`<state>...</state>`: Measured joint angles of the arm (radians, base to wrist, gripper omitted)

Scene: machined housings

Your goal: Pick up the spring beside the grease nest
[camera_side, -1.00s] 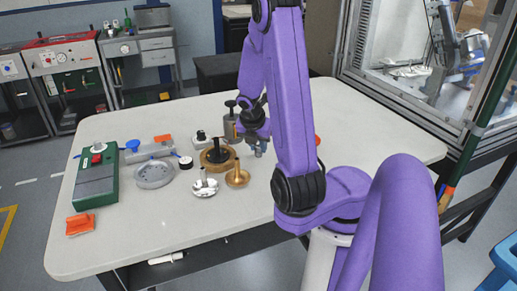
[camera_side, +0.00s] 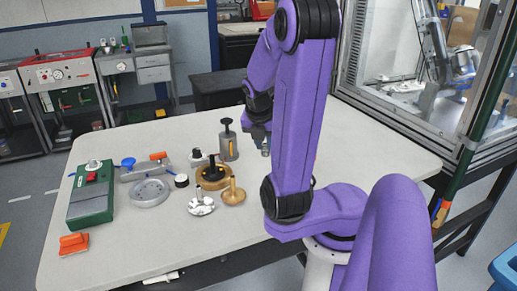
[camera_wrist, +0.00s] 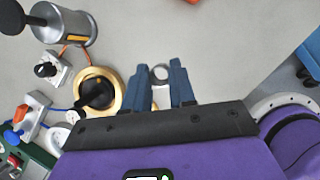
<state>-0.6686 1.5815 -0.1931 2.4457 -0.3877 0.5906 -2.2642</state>
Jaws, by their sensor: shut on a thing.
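My gripper (camera_wrist: 163,82) is shut on a small grey ring-shaped part, seen end-on in the wrist view, which I take as the spring (camera_wrist: 160,73). Its coils cannot be made out. In the side view my gripper (camera_side: 264,148) hangs above the table, right of a silver cylinder. The round brass-coloured holder with a black centre (camera_side: 213,179), likely the grease nest, stands to the gripper's lower left. In the wrist view this holder (camera_wrist: 116,84) lies left of the fingers, apart from them.
The silver cylinder with a black handle (camera_side: 228,147) stands close on the left. A brass funnel-like part (camera_side: 234,194), a shiny dish (camera_side: 201,206), a grey round tray (camera_side: 150,193) and a green box (camera_side: 91,200) lie further left. The table front (camera_side: 190,245) is clear.

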